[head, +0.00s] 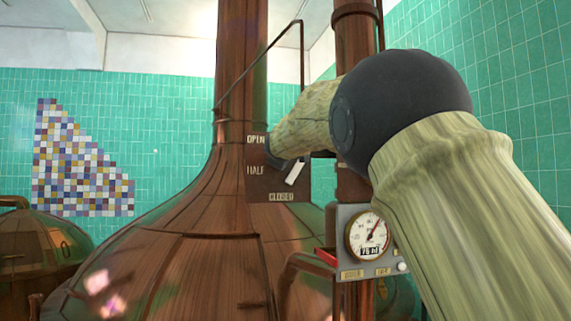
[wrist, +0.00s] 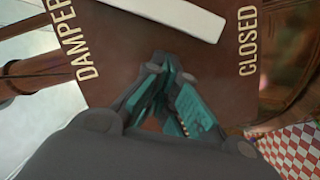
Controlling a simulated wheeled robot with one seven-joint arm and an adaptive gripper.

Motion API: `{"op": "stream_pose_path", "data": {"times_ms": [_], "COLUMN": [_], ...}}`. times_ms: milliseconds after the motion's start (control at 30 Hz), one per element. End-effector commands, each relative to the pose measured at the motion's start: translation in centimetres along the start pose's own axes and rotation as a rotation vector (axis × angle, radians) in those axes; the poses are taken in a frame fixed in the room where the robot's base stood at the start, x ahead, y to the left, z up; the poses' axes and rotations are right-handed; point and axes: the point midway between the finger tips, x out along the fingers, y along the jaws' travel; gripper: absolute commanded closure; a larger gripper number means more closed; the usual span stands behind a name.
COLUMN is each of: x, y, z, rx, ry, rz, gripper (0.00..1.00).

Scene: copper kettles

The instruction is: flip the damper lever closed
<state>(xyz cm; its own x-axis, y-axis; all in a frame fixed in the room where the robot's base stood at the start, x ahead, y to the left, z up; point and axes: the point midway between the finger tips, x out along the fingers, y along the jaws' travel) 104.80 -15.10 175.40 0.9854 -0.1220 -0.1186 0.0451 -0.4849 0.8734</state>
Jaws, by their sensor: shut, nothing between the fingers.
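A gauge box (head: 367,243) with a round dial is mounted below right of the plate. The big copper kettle (head: 180,265) fills the lower middle, and a second kettle (head: 38,255) stands at left. A thin pipe (head: 302,55) runs above the plate.

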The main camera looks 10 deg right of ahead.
Motion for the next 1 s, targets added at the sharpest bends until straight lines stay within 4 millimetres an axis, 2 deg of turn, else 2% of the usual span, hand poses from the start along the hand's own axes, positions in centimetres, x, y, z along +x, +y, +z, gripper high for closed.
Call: {"op": "stream_pose_path", "data": {"times_ms": [33,100,733,1000], "x": [-0.2,-0.5,-8.2,-10.1], "y": [0.4,0.3,0.2,0.3], "z": [-0.9,-1.4,-1.0,-1.0], "rx": [-0.001,0.000,0.001,0.001], "ry": [0.000,-0.002,-0.002,-0.003], "rz": [0.001,0.002,0.003,0.002], "gripper": [1.00,1.00,1.00,1.00]}}
